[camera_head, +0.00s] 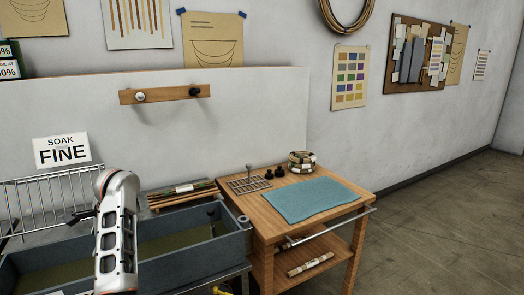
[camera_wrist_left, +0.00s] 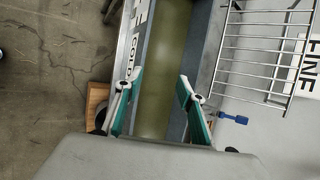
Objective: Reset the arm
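My left arm (camera_head: 117,235), silver with dark openings, rises at the lower left of the head view in front of the grey soaking trough (camera_head: 195,242). The trough with greenish liquid (camera_wrist_left: 165,55) lies beyond the fingers. My right gripper is in neither view.
A wire rack (camera_head: 40,200) and a SOAK FINE sign (camera_head: 62,151) stand at left. A wooden table (camera_head: 262,224) at right bears a blue cloth (camera_head: 310,199), a cane coil (camera_head: 302,161) and a slotted plate (camera_head: 249,184). Open floor (camera_head: 440,225) lies further right.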

